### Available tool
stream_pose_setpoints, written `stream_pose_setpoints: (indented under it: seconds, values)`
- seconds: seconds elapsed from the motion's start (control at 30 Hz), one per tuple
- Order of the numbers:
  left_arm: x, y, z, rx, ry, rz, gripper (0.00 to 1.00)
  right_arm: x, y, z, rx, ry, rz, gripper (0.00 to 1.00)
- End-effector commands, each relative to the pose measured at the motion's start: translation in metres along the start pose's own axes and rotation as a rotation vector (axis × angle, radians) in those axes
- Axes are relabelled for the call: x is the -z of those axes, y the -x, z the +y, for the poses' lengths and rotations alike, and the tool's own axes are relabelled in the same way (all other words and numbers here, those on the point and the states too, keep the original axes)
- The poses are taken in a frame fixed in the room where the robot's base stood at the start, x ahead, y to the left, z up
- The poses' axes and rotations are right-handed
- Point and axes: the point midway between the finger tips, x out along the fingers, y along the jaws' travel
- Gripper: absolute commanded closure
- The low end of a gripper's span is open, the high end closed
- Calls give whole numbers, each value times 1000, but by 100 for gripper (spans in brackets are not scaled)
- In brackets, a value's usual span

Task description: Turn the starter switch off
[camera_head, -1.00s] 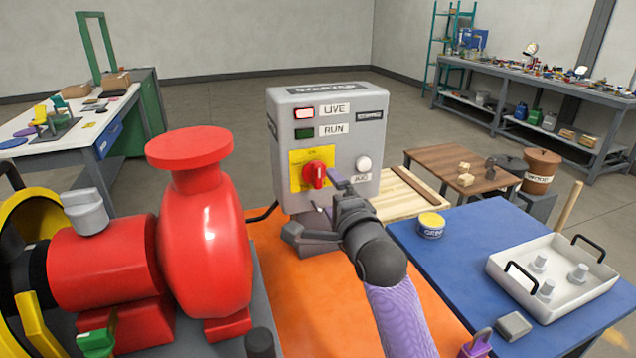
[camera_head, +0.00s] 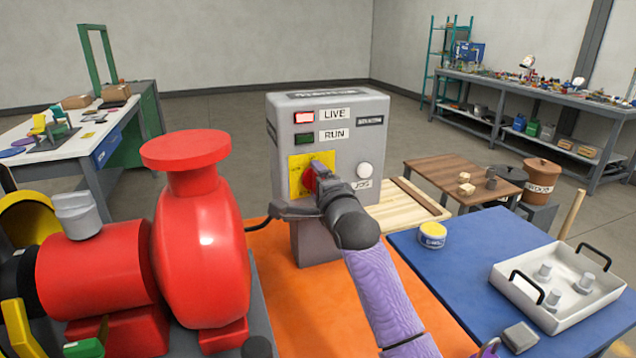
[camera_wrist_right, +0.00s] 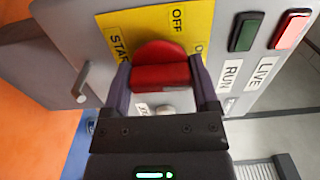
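The grey starter box (camera_head: 345,160) stands upright on the orange surface. Its yellow plate (camera_head: 295,178) carries the red switch knob (camera_head: 308,182), partly hidden by my right gripper (camera_head: 318,172). In the right wrist view, the red knob (camera_wrist_right: 160,72) lies between the two fingertips of that gripper (camera_wrist_right: 160,78). The fingers are wide apart, one at each end of the knob's grip bar; whether they touch it is unclear. The bar points toward the partly covered label opposite START, and OFF is to one side. The LIVE lamp (camera_head: 304,118) is lit red; the RUN lamp (camera_head: 304,135) is dark green. My left gripper is out of view.
A red pump (camera_head: 205,250) stands close on the left. A blue table (camera_head: 450,270) on the right holds a yellow-lidded tin (camera_head: 432,235) and a white tray (camera_head: 545,310). A white jog button (camera_head: 364,171) sits right of the knob.

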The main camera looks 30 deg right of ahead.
Motion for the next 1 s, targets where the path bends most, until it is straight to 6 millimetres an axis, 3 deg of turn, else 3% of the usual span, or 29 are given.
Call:
stream_pose_setpoints:
  seconds: [0.03,0.1,0.13,0.47,1.0]
  values:
    - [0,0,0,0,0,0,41,0,0,1,-1,0,0,66]
    - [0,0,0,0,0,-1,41,0,0,1,-2,0,0,80]
    - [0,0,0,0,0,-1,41,0,0,1,-2,0,0,82]
    - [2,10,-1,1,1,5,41,0,0,-1,-3,68,0,82]
    - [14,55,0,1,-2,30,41,0,0,-2,-5,534,-2,82]
